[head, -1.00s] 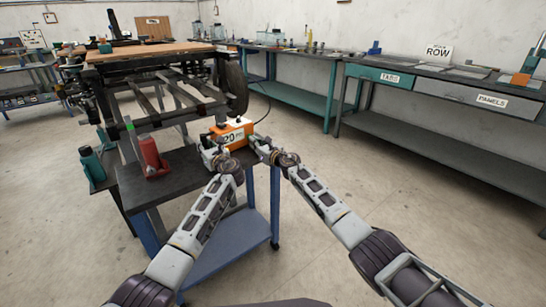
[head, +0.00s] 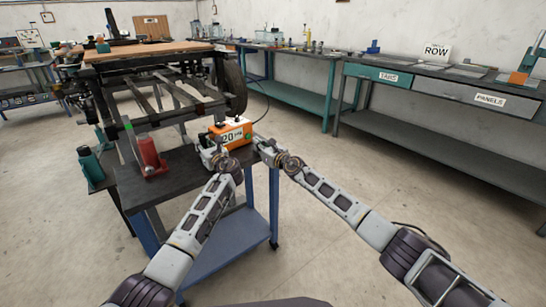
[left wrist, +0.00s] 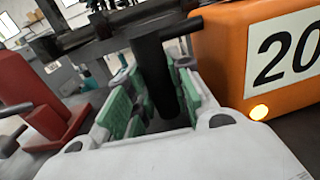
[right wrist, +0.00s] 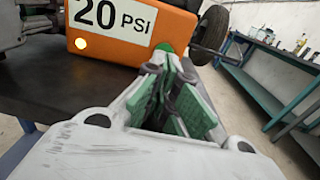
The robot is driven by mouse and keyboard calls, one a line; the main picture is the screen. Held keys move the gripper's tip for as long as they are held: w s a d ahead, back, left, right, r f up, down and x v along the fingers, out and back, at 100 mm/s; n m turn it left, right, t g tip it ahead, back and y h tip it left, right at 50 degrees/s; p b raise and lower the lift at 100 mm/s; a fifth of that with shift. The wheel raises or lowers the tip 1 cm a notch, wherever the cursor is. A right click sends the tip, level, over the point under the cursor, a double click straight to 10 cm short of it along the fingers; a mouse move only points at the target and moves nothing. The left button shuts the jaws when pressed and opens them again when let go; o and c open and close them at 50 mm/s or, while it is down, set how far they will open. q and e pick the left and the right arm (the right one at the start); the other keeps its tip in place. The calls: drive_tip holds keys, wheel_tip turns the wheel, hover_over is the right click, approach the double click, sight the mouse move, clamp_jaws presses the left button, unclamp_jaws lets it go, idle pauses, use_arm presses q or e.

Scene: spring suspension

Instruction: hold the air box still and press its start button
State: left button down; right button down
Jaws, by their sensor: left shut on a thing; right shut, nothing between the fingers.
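The orange air box (head: 238,126) sits on the dark top of a small blue cart, its face marked 20 PSI. My left gripper (left wrist: 158,95) is shut on a black bar-like handle (left wrist: 152,60) at the box's left side. An amber light (left wrist: 259,112) glows on the box's face, and also shows in the right wrist view (right wrist: 82,44). My right gripper (right wrist: 176,75) is shut and empty at the box's right end. The green start button (right wrist: 166,47) is just beyond its fingertips and partly hidden by them; I cannot tell whether they touch.
A red jack (head: 148,155) stands on the cart top (head: 185,172), left of my left gripper. A vehicle frame with a wheel (head: 232,90) is behind the cart. A dark hose (head: 267,98) runs behind the box. Long workbenches (head: 420,90) line the wall; the floor at right is clear.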

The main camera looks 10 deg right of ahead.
drive_tip(key=shift+s+d, duration=0.3)
drive_tip(key=shift+s, duration=0.15)
drive_tip(key=shift+s+d+f, duration=0.25)
drive_tip(key=shift+s+d, duration=0.05)
drive_tip(key=shift+s+d+r, duration=0.15)
drive_tip(key=shift+s+d, duration=0.1)
drive_tip(key=shift+s, duration=0.2)
drive_tip(key=v, duration=0.6)
drive_tip(key=shift+s+d+f, duration=0.15)
drive_tip(key=shift+d+f, duration=0.05)
idle(2.6)
